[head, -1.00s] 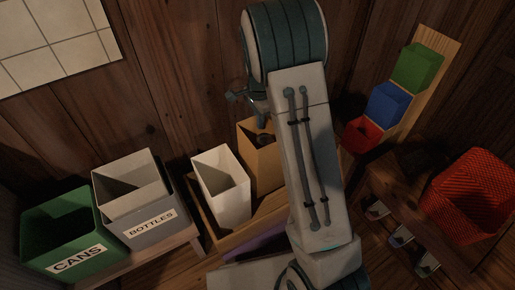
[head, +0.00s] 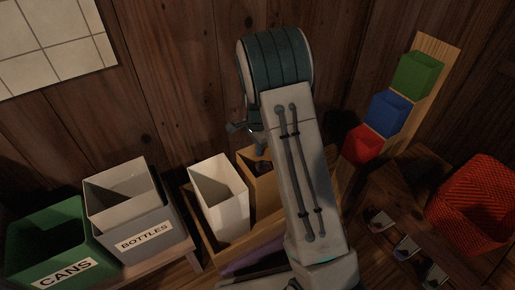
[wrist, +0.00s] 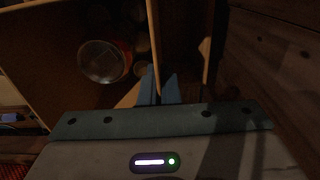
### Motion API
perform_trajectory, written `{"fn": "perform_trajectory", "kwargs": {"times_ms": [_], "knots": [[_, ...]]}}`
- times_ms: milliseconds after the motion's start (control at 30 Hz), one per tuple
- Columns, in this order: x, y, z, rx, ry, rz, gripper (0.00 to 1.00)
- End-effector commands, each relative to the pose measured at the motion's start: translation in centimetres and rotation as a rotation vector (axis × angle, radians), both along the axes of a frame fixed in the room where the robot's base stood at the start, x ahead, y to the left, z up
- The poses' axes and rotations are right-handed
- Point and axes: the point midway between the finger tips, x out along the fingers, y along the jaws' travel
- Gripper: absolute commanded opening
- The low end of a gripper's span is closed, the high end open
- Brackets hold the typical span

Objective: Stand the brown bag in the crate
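The brown bag (head: 256,178) is upright behind my arm in the head view, beside a white bag (head: 222,200). Its lower part is within the wooden crate (head: 205,233); I cannot see whether its base touches the crate floor. In the wrist view I look down into the brown bag (wrist: 45,45), with a round can (wrist: 100,62) and smaller things inside. My gripper (wrist: 160,80) has its blue fingers close together on either side of the bag's rim wall. In the head view my gripper (head: 257,145) is at the bag's top, and my arm hides the bag's right side.
A grey bottles bin (head: 140,215) and a green cans bin (head: 60,245) stand at left. Red, blue and green boxes (head: 388,112) climb a wooden board at right. A red basket (head: 475,205) stands at far right. A purple thing (head: 250,256) lies by the crate's front.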

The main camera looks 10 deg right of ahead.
Motion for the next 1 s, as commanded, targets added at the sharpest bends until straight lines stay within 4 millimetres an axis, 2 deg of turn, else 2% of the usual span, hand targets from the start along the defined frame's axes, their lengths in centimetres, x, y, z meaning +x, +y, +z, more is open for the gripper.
{"fn": "perform_trajectory", "kwargs": {"times_ms": [67,100,133,167,500,633,1000], "knots": [[0.0,0.0,-0.3,0.0,0.0,0.0,0.0],[0.0,0.0,-0.2,0.0,0.0,0.0,0.14],[0.0,0.0,-0.2,0.0,0.0,0.0,0.22],[0.0,0.0,-0.2,0.0,0.0,0.0,0.24],[0.0,0.0,0.3,0.0,0.0,0.0,0.24],[0.1,0.0,2.3,0.0,-0.003,0.0,0.24],[0.0,0.0,10.0,0.0,-0.002,0.0,0.24]]}}
